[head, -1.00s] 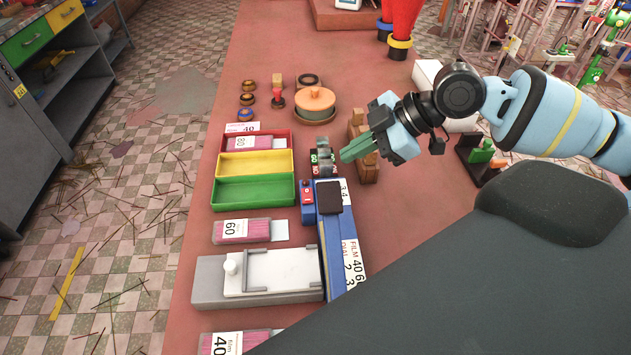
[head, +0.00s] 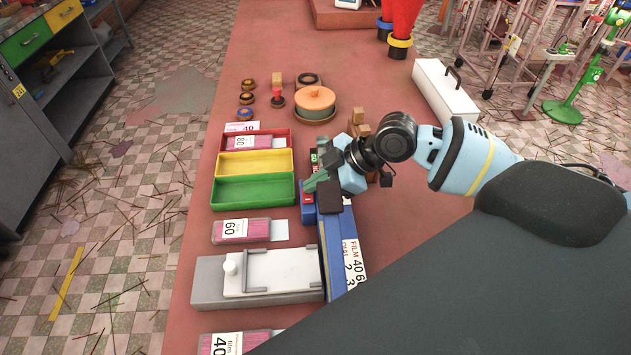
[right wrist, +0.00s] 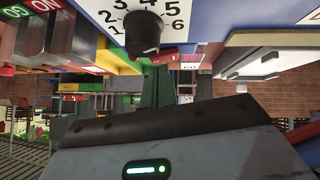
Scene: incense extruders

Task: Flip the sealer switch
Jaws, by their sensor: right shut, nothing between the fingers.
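The sealer (head: 332,262) is a long blue unit with a white film and dial label, standing on the red-brown bench. A small blue box with a red switch part (head: 307,199) is at its far left end. My right gripper (head: 312,184) has green fingers, shut and empty, just above and beside that red part; I cannot tell whether they touch. In the right wrist view, the fingers (right wrist: 158,88) point toward a red part (right wrist: 166,53) beside a black dial knob (right wrist: 143,32) on a numbered white plate. The switch's position is unclear. My left gripper is out of view.
Red, yellow and green trays (head: 254,190) stand left of the gripper. A grey and white fixture (head: 275,272) and a packet marked 60 (head: 240,230) are nearer. A lidded pot (head: 315,100) and a white box (head: 445,92) stand farther back.

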